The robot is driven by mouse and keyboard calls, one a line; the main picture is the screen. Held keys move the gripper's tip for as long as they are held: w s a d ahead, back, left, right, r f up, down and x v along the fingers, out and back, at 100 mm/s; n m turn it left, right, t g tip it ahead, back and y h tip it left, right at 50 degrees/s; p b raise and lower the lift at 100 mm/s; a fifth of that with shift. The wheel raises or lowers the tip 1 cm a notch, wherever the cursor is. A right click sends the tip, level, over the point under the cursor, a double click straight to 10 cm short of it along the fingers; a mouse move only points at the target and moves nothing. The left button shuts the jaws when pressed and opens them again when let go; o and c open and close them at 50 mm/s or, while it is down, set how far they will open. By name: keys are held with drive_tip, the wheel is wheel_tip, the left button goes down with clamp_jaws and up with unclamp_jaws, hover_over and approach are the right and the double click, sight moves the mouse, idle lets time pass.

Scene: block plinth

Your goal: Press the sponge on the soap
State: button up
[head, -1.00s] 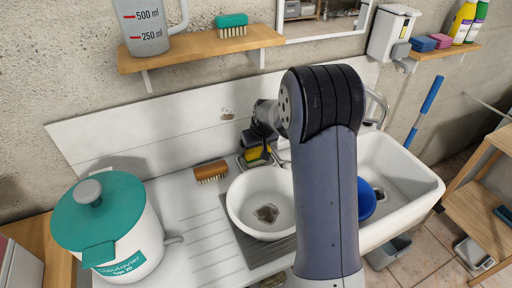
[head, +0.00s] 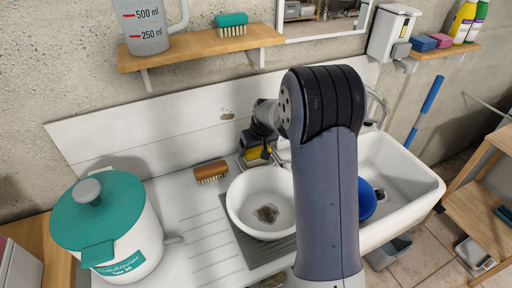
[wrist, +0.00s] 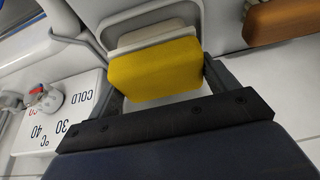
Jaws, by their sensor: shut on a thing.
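My gripper (wrist: 158,68) is shut on a yellow sponge (wrist: 154,54), one finger on each side of it. In the head view the sponge (head: 255,156) shows as a small yellow patch at the back of the sink, beside the white bowl. A pale block that looks like the soap (wrist: 148,35) shows just past the sponge, inside a light-rimmed dish (wrist: 190,8). The sponge covers part of the dish and block. I cannot tell whether sponge and soap touch.
A wooden brush (head: 211,171) lies left of the gripper, and also shows in the wrist view (wrist: 284,20). A white bowl (head: 244,207) stands in front. A teal-lidded pot (head: 122,230) is at left. A tap control marked COLD (wrist: 75,108) is close at left.

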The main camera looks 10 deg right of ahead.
idle(0.3)
drive_tip(key=shift+r+p, duration=2.1)
drive_tip(key=shift+r, duration=1.35)
